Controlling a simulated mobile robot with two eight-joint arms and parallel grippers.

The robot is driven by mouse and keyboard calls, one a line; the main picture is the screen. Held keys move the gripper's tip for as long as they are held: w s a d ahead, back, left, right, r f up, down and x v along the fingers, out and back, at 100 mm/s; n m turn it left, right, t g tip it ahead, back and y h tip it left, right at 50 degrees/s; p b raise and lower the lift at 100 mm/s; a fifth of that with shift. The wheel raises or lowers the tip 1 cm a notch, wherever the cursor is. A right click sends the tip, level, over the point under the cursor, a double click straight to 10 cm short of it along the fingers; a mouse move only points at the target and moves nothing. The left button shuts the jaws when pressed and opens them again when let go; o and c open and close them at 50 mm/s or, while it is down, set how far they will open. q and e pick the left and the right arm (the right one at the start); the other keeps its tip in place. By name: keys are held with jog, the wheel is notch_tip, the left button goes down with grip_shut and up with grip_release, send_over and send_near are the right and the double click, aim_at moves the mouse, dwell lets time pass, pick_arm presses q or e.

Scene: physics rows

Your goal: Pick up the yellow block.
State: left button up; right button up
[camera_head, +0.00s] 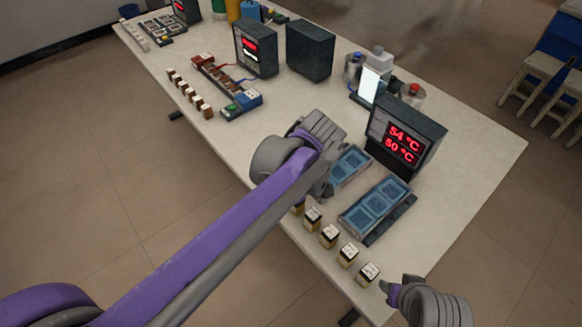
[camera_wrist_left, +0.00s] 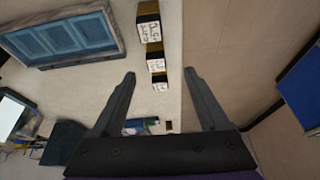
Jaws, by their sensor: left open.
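Several small blocks with white labelled faces, dark parts and yellowish sides stand in a row along the table's front edge; one yellow block (camera_head: 312,217) is close to my left gripper. I cannot tell which one the task means. In the left wrist view three blocks show, the nearest yellow block (camera_wrist_left: 148,22) at the top. My left gripper (camera_wrist_left: 158,73) is open, with the smaller-looking blocks between its fingers in the picture; nothing is seen gripped. In the head view its tips are partly hidden by my arm. My right gripper (camera_head: 390,289) is at the lower right, its jaws unclear.
Two blue-windowed trays, one the blue tray (camera_head: 376,207), lie behind the blocks. A temperature display (camera_head: 405,137) reading 54 °C and 50 °C stands behind them. Reddish-brown blocks (camera_head: 190,92) and more devices are farther left. Bare table (camera_head: 470,145) lies to the right.

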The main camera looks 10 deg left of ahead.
pick_arm(q)
jog(key=shift+w+b+x, duration=0.2)
jog(key=shift+b+x, duration=0.1)
jog(key=shift+x, duration=2.35)
jog(key=shift+w+b+x, duration=0.25)
jog(key=shift+x, duration=2.4)
jog(key=shift+r, duration=0.15)
jog(key=shift+d, duration=0.1)
grip_shut()
